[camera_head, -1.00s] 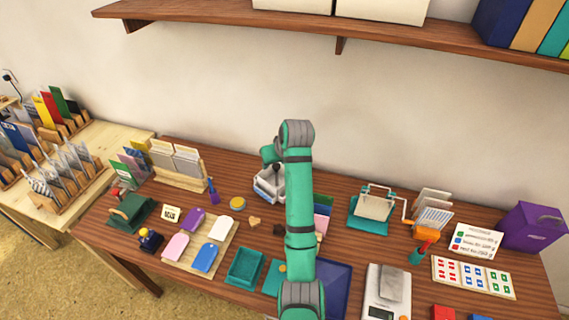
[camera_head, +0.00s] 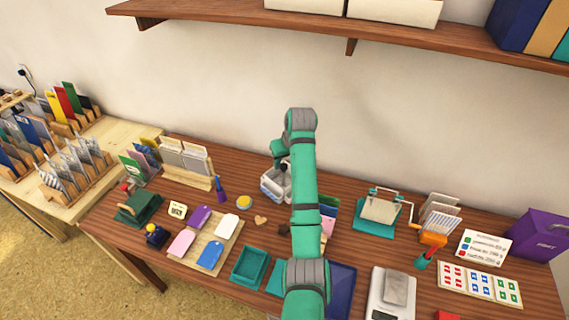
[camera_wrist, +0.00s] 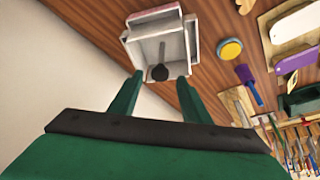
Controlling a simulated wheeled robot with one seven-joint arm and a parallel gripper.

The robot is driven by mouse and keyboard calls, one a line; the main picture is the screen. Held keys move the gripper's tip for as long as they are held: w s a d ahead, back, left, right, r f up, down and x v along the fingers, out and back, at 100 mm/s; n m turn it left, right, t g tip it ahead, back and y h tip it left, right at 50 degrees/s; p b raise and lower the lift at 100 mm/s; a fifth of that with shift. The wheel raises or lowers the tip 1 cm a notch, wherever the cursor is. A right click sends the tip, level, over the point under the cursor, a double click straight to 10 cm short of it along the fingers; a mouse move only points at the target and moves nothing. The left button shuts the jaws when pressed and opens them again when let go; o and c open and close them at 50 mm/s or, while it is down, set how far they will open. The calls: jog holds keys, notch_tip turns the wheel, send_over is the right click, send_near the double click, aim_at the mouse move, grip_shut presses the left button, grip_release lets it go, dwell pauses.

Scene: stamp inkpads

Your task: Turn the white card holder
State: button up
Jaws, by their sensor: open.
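The white card holder (camera_head: 272,190) looks like a white and grey open box at the back middle of the table, partly hidden by my arm. In the wrist view the white card holder (camera_wrist: 152,22) shows its inner walls, with a grey rod ending in a dark round knob inside. My gripper (camera_wrist: 160,77) is open, with its two green fingers apart at the holder's near edge, either side of the knob. Contact with the holder cannot be told. In the head view my gripper (camera_head: 281,165) is mostly hidden behind the arm.
A yellow round tin (camera_head: 244,202) and a purple stamp (camera_head: 220,190) stand left of the holder. A wooden card rack (camera_head: 187,165) is farther left. A teal press (camera_head: 377,214) stands to the right. A shelf (camera_head: 230,26) hangs above on the wall.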

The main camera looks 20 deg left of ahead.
jog(key=shift+x, duration=1)
